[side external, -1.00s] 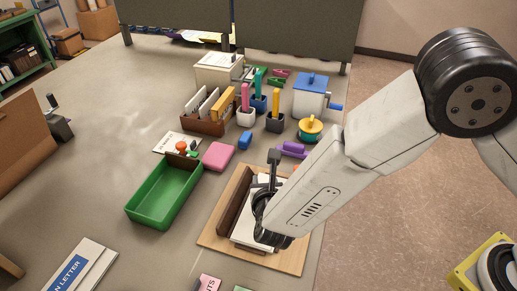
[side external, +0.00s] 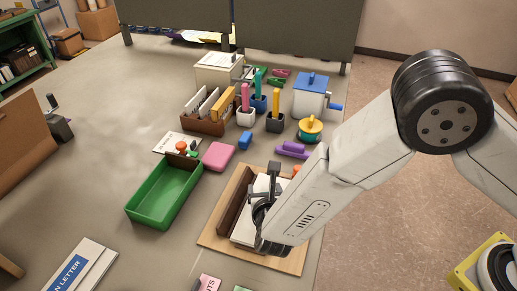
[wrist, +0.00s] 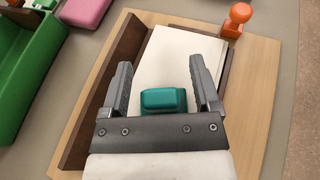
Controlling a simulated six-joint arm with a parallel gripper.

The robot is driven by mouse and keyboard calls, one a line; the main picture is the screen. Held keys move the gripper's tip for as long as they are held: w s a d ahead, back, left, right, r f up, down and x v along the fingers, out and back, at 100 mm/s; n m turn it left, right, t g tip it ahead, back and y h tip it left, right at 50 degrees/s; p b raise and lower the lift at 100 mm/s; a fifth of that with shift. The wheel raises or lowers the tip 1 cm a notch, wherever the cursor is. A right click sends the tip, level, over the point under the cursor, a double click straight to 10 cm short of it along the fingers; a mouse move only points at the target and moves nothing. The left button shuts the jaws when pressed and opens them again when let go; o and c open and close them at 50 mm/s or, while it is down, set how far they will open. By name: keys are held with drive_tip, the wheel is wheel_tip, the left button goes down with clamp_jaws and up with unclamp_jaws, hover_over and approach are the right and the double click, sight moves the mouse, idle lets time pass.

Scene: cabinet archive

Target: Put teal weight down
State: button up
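The teal weight (wrist: 164,101) lies between the two fingers of my gripper (wrist: 160,64) in the wrist view, over the white paper stack (wrist: 180,60). A narrow gap shows on each side of the weight, so the fingers look open around it, not clamped. The stack sits on a wooden board (wrist: 258,100) with a dark brown upright wall (wrist: 105,80) along its left side. In the side view my gripper (side external: 272,182) is low over the stack, and the arm hides the weight. I cannot tell whether the weight's underside touches the paper.
Purple (side external: 292,150) and yellow-topped (side external: 310,128) items stand behind. Table left of the tray is clear.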

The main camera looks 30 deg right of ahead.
drive_tip(key=shift+r, duration=0.15)
drive_tip(key=shift+s+a+r, duration=0.1)
drive_tip(key=shift+s, duration=0.05)
drive_tip(key=v, duration=1.1)
drive_tip(key=shift+s+a, duration=0.15)
drive_tip(key=shift+s, duration=0.15)
idle(0.3)
